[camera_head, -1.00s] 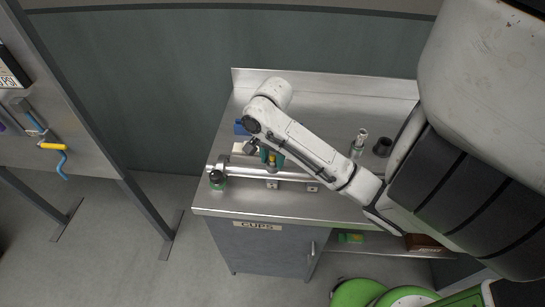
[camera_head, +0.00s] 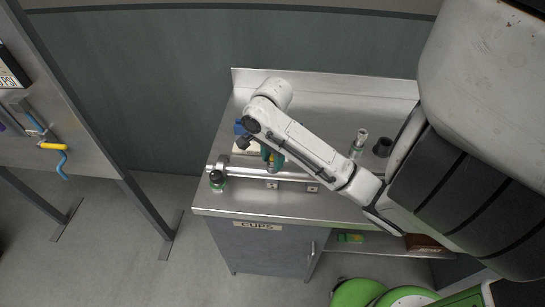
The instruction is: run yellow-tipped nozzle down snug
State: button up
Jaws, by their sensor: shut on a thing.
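My gripper (camera_head: 266,152) is over the left part of the steel counter, at a metal pipe-like fixture (camera_head: 236,173) that lies along the counter's front. It is shut on a small teal thing with a yellow part (camera_head: 275,160), which I take to be the yellow-tipped nozzle. My arm hides most of the fingers and the nozzle's top. I cannot tell how far the nozzle sits into the fixture.
A silver-and-green nozzle-like piece (camera_head: 359,143) and a black cup (camera_head: 382,147) stand at the right. A blue thing (camera_head: 240,128) is behind my wrist. The counter's front strip (camera_head: 290,205) is clear.

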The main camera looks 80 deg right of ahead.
jog(key=o, duration=0.5)
jog(key=shift+n, duration=0.9)
jog(key=shift+n, duration=0.8)
jog(key=shift+n, duration=0.9)
